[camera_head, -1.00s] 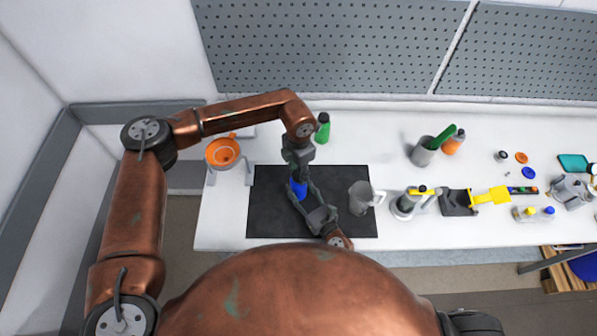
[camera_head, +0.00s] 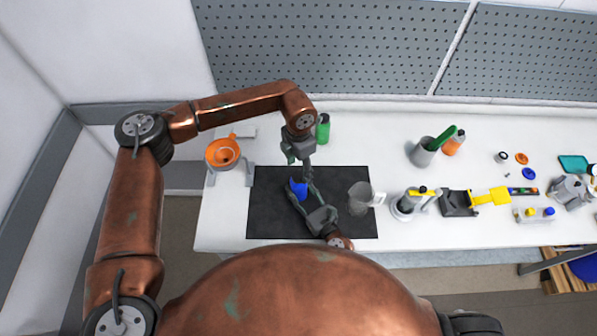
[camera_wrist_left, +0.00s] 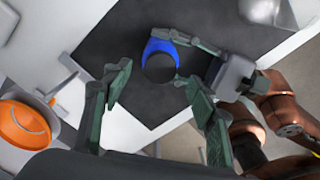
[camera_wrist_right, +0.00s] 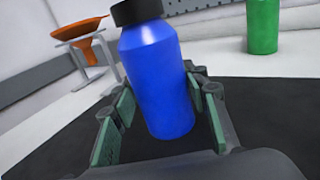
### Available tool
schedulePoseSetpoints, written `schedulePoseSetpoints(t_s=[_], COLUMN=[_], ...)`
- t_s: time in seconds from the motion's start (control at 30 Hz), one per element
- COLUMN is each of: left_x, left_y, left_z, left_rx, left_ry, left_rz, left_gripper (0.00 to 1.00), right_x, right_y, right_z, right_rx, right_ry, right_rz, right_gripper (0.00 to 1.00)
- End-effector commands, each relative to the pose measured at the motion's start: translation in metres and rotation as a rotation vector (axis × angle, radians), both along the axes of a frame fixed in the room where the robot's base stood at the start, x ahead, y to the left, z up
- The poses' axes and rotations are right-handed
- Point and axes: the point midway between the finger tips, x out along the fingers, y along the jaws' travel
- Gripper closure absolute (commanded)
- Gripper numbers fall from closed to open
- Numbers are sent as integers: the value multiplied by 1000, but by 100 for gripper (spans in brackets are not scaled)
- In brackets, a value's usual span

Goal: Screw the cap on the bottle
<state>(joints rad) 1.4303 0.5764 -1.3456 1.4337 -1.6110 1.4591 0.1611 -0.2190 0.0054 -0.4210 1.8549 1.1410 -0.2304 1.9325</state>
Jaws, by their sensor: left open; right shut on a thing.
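The blue bottle (camera_head: 299,189) stands over the dark mat (camera_head: 262,220). It fills the middle of the right wrist view (camera_wrist_right: 160,85), slightly tilted there. A black cap (camera_wrist_right: 136,12) sits on top of the bottle, and it shows from above as a dark disc in the left wrist view (camera_wrist_left: 160,68). How tight it is I cannot tell. My right gripper (camera_wrist_right: 163,95) is shut on the bottle's body from the side. My left gripper (camera_head: 299,163) is open and empty above the bottle, its fingers spread apart in the left wrist view (camera_wrist_left: 160,92).
An orange funnel (camera_head: 222,153) on a stand is left of the mat. A green bottle (camera_head: 323,128) stands behind the mat. A grey mug (camera_head: 359,198) is on the mat's right side. Several other items line the table to the right.

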Motion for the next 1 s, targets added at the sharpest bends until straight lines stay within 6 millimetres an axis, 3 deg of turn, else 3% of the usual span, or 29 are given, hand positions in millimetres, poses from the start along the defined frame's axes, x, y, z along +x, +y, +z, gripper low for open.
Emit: schedulePoseSetpoints(t_s=[0.2, 0.4, 0.83, 0.87, 1.0], left_x=[1, 1, 0, 0, 0], left_y=[0, 0, 0, 0, 0], left_z=[48, 76, 85, 85, 85], left_rx=[0, 0, 0, 0, 0], left_ry=[-4, -2, 0, 0, 0], left_rz=[0, 0, -1, -1, -1], left_gripper=[47, 47, 47, 47, 47], right_x=[0, 0, 0, 0, 0], right_y=[0, 0, 0, 0, 0], right_z=[0, 0, 0, 0, 0], right_rx=[0, 0, 0, 0, 0], right_ry=[0, 0, 0, 0, 0], right_rz=[0, 0, 0, 0, 0], right_gripper=[100, 100, 100, 57, 47])
